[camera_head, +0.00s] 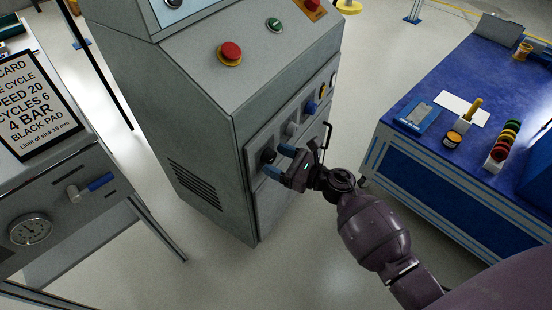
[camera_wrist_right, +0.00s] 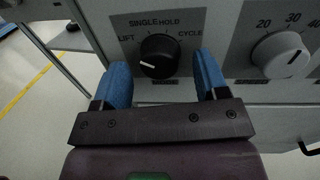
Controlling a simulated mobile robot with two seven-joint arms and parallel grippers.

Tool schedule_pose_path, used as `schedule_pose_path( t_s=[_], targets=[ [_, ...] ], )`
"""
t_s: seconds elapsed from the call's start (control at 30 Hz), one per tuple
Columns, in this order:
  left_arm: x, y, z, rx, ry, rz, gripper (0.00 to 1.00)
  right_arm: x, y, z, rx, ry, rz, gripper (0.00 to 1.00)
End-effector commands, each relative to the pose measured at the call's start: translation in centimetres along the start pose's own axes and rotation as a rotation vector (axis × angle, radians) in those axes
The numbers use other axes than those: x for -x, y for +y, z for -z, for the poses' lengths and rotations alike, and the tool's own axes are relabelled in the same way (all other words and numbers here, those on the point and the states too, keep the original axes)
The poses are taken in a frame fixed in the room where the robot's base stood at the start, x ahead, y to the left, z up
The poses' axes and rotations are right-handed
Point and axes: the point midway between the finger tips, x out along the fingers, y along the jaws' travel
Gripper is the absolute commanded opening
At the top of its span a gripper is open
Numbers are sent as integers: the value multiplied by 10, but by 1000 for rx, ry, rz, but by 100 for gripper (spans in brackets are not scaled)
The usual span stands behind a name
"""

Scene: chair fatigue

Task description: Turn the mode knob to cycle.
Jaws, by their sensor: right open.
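The black mode knob (camera_wrist_right: 160,55) shows in the right wrist view on a grey panel, with labels reading LIFT, SINGLE, HOLD and CYCLE around it. Its white mark lies on its lower left side, away from the CYCLE label at the right. In the head view the knob (camera_head: 268,156) is the lowest one on the cabinet's front panel. My right gripper (camera_head: 280,162) is open, with blue fingertips on either side of the knob; the wrist view shows both fingers (camera_wrist_right: 163,75). My left gripper is not in view.
A white speed knob (camera_wrist_right: 280,55) sits right of the mode knob in the wrist view. The grey cabinet (camera_head: 205,120) carries a red stop button (camera_head: 230,52) on top. A blue-topped table (camera_head: 440,85) stands right, a bench with a card (camera_head: 35,105) left.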

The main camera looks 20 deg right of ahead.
Motion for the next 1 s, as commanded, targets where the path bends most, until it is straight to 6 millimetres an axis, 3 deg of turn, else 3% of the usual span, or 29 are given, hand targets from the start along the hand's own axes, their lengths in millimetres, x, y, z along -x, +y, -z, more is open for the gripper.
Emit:
schedule_pose_path(
  t_s=[0.4, 0.73, 1.0],
  targets=[
    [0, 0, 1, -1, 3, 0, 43, -7, 0, 0, -1, 0, 0, 67],
    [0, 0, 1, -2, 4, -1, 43, -7, 0, 0, -1, 0, 0, 18],
    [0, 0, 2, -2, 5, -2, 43, -6, 0, 0, -29, -2, 0, 18]
  ],
)
